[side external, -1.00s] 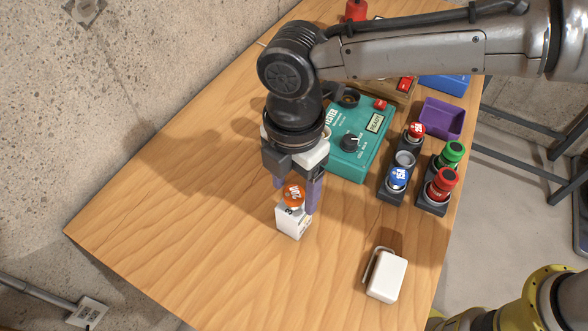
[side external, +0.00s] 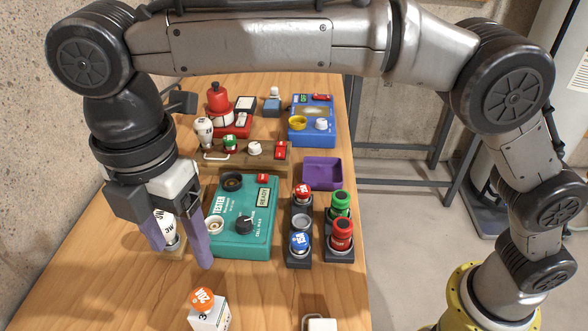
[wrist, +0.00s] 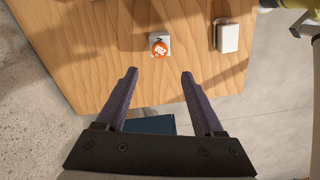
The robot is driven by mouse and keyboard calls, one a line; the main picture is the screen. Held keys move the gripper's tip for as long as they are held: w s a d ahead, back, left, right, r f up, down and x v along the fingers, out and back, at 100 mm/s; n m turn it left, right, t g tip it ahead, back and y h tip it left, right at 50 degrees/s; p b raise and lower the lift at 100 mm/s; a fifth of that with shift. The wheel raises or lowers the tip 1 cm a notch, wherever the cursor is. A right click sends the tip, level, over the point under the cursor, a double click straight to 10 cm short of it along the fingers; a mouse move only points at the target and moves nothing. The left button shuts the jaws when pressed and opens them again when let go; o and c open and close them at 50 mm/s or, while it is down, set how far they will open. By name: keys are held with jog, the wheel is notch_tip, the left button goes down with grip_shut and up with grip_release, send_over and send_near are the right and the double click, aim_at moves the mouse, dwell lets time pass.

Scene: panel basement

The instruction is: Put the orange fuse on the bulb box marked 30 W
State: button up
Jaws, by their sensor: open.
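The orange fuse (side external: 203,298), with a white label on its top, sits on top of a small white box (side external: 209,317) near the front of the table. Only a "3" of the box's marking shows in the side view. In the wrist view the orange fuse (wrist: 159,49) is on the white box, beyond my fingertips. My gripper (side external: 181,259) is open, with purple fingers pointing down. It is behind and left of the fuse in the side view, apart from it and holding nothing that I can see.
A white lettered object (side external: 168,236) stands behind my fingers, partly hidden. The teal tester (side external: 262,241) is close to their right. Fuse holders (side external: 299,264), a purple tray (side external: 322,174) and a blue device (side external: 312,132) lie farther right. Bare wood surrounds the fuse's box.

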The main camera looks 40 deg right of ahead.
jog(key=d+r+m+t+y, duration=0.1)
jog(key=d+r+m, duration=0.3)
jog(key=d, duration=0.7)
jog(key=d+r+m+t, duration=0.15)
jog(key=d+m, duration=0.45)
jog(key=d, duration=0.6)
jog(key=s+d+f+m+t, duration=0.1)
jog(key=s+d+f+m, duration=0.3)
jog(key=s+d+m, duration=0.3)
jog(key=s+d+f+m+t+h, duration=0.1)
jog(key=s+d+f+m, duration=0.4)
jog(key=d, duration=0.5)
jog(key=shift+s+d+m+t, duration=0.35)
jog(key=shift+s+m+t, duration=0.2)
jog(key=shift+s+m, duration=0.55)
